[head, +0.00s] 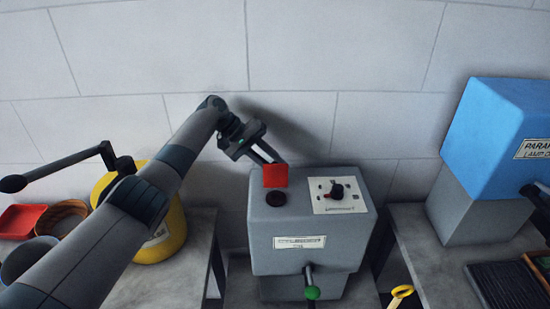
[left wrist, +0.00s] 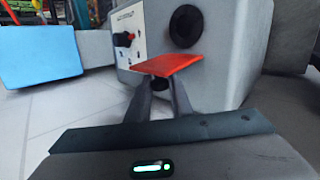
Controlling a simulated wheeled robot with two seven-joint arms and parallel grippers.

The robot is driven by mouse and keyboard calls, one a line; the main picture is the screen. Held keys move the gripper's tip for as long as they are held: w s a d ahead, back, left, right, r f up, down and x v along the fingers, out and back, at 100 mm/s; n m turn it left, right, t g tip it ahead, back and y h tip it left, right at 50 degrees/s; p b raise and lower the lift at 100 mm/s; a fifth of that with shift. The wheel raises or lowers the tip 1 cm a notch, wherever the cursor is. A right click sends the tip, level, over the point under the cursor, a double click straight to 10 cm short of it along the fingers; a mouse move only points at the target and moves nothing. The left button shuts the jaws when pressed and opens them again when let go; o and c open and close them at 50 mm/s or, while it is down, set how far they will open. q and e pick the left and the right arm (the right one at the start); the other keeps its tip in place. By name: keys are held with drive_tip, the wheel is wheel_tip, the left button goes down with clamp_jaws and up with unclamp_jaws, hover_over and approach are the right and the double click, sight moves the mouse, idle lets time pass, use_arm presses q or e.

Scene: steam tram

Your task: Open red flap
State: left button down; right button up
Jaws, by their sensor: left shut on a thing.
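The red flap (head: 275,175) stands raised at the top back of a grey box labelled as cylinder oil (head: 300,215). A dark round opening (head: 276,198) shows uncovered just in front of it. My left gripper (head: 276,160) reaches in from the left and its fingers are at the flap's upper edge. In the left wrist view the red flap (left wrist: 168,66) lies across the tips of my gripper's fingers (left wrist: 162,84), which are shut on it. The round opening (left wrist: 186,27) is beyond it. My right gripper is not in view.
A dial plate with a black knob (head: 339,194) is on the box top, and a green-ended lever (head: 312,292) at its front. A yellow container (head: 160,235) stands left, a blue box (head: 500,135) right. A pale wall is behind.

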use_arm(q)
drive_tip(key=shift+w, duration=0.1)
idle(0.4)
drive_tip(key=c, duration=1.6)
unclamp_jaws()
drive_tip(key=shift+f, duration=0.1)
drive_tip(key=shift+w+a+r, duration=0.1)
drive_tip(key=shift+a+r, duration=0.25)
drive_tip(key=shift+a, duration=0.05)
drive_tip(key=b+v, duration=0.2)
drive_tip(key=v, duration=0.3)
drive_tip(key=b+v, duration=0.2)
drive_tip(key=v, duration=0.4)
drive_tip(key=b+v, duration=0.1)
drive_tip(key=v, duration=0.4)
drive_tip(key=shift+w+r+b, duration=0.2)
drive_tip(key=shift+w+b, duration=0.1)
drive_tip(key=shift+b, duration=0.1)
